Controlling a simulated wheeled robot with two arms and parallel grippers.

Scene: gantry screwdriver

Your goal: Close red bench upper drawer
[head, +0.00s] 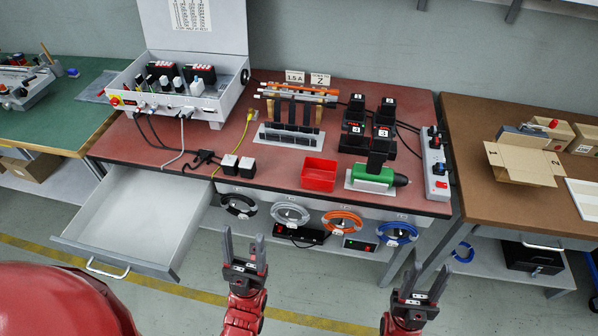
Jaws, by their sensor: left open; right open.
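The red-topped bench (232,122) stands in the middle of the head view. Its upper drawer (141,217) is pulled far out at the left side, and the inside looks empty. The drawer's handle (107,268) is on its front, at the lower left. My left gripper (244,247) is open and empty, in front of the bench and to the right of the drawer, apart from it. My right gripper (427,279) is open and empty, further right, in front of the bench's right end.
On the bench stand a grey control box (185,90), a red bin (319,174), a green screwdriver (374,177) and a power strip (434,165). Cable coils (342,221) hang along the bench front. A brown bench (480,125) with an open carton (522,163) is at right. The floor left of my grippers is clear.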

